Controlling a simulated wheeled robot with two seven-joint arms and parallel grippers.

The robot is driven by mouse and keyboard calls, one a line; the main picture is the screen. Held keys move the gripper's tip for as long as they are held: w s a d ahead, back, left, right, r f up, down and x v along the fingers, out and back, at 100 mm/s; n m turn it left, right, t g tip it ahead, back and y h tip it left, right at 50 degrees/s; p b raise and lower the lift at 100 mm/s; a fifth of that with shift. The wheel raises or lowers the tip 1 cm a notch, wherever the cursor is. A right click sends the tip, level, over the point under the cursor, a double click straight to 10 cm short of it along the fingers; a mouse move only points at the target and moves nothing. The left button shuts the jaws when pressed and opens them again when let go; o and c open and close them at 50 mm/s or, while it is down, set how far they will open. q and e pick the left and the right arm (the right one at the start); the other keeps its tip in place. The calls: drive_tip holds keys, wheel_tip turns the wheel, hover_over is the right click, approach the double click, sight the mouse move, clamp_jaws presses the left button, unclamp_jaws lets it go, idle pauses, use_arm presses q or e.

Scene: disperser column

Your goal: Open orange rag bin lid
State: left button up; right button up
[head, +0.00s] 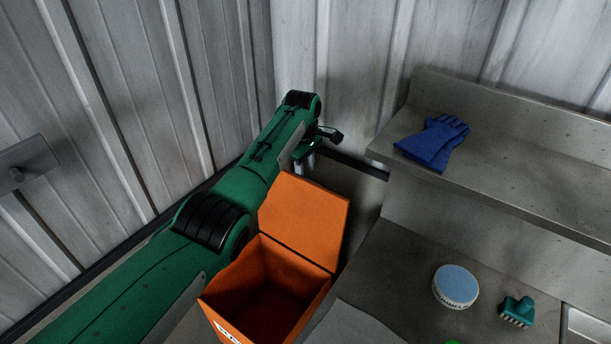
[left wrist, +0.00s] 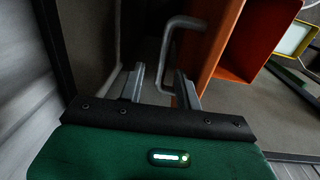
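The orange rag bin (head: 222,293) stands at lower centre in the head view, its dark inside showing. Its orange lid (head: 304,218) is raised, tilted up at the back edge. My left arm reaches along the bin's left side, and its hand is behind the raised lid. In the left wrist view my left gripper (left wrist: 160,80) is open, with a gap between its fingers. A bent grey rod (left wrist: 172,40) shows in that gap; I cannot tell whether it touches a finger. Orange bin panels (left wrist: 208,40) are right of the fingers. My right gripper is not in view.
A grey bench (head: 400,255) with a raised shelf (head: 500,130) is to the right. Blue gloves (head: 433,142) lie on the shelf. A round blue-topped tub (head: 456,285) and a teal brush (head: 517,311) are on the bench. A corrugated wall (head: 120,100) stands close to my left arm.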

use_arm(q)
wheel_tip(320, 180, up, 10)
drive_tip(key=b, duration=0.1)
drive_tip(key=shift+s+a+f, duration=0.25)
drive_tip(key=shift+f, duration=0.1)
